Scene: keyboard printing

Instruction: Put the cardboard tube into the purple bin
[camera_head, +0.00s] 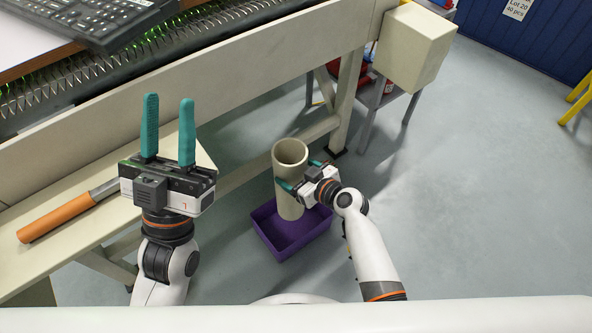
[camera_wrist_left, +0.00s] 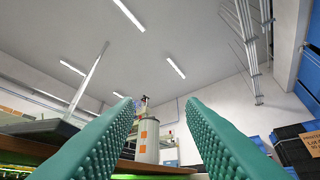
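The cardboard tube (camera_head: 288,207) is a tall, hollow, beige cylinder. It stands nearly upright over the rear part of the purple bin (camera_head: 278,252), with its lower end within the bin's outline. I cannot tell whether it touches the bin floor. My right gripper (camera_head: 302,174) is at the tube's right side, one teal finger across its front and the other passing behind it, closed around its middle. My left gripper (camera_head: 168,128) is open and empty, its teal fingers pointing up, away from the tube. The left wrist view shows nothing between its fingers (camera_wrist_left: 160,112).
A beige workbench with a conveyor (camera_head: 190,45) and a keyboard (camera_head: 95,18) runs along the upper left. An orange-handled tool (camera_head: 58,217) lies on the bench ledge. Bench legs (camera_head: 346,105) stand behind the bin. The grey floor (camera_head: 480,200) to the right is clear.

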